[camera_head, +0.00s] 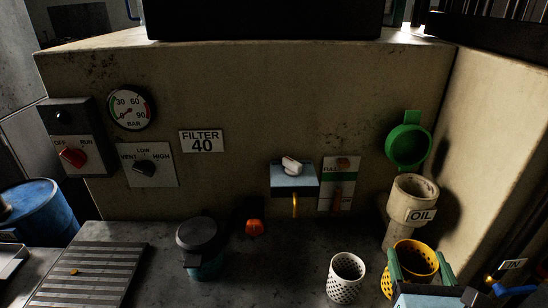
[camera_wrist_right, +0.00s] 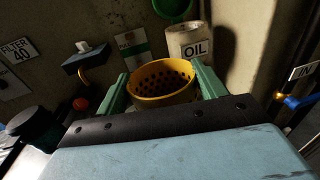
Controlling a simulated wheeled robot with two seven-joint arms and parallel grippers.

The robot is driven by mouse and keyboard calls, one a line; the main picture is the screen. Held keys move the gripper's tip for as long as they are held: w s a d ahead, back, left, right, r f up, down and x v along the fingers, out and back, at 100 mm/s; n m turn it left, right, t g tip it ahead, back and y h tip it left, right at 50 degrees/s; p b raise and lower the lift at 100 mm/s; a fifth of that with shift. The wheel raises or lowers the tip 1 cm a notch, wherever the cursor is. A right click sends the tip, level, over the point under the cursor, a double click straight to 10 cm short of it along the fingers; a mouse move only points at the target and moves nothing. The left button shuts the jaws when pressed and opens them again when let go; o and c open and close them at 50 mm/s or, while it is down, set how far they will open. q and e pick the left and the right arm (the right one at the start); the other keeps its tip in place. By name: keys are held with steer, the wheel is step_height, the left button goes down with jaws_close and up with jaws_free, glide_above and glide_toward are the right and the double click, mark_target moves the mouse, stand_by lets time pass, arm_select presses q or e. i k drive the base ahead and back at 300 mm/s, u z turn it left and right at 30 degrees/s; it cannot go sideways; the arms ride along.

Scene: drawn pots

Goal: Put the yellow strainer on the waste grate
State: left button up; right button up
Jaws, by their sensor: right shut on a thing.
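The yellow strainer (camera_head: 418,258) is a perforated cup at the lower right of the head view. It also shows in the right wrist view (camera_wrist_right: 163,84), with its open top visible. My right gripper (camera_head: 417,268) is shut on it, with one green finger on each side. I cannot tell whether the strainer's base touches the bench. A ribbed metal grate (camera_head: 92,262), which looks like the waste grate, lies at the lower left of the head view. A small yellowish bit lies on it. My left gripper is not in view.
A white perforated strainer (camera_head: 346,278) stands left of the yellow one. A dark-lidded pot (camera_head: 201,246) stands beside the grate. An orange knob (camera_head: 254,227) sits behind, with open bench in front.

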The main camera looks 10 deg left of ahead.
mark_target(98, 282)
steer(key=u, duration=1.3)
steer(key=k, duration=0.45)
steer(key=u, duration=0.7)
steer(key=i, duration=0.95)
steer(key=u, duration=0.05)
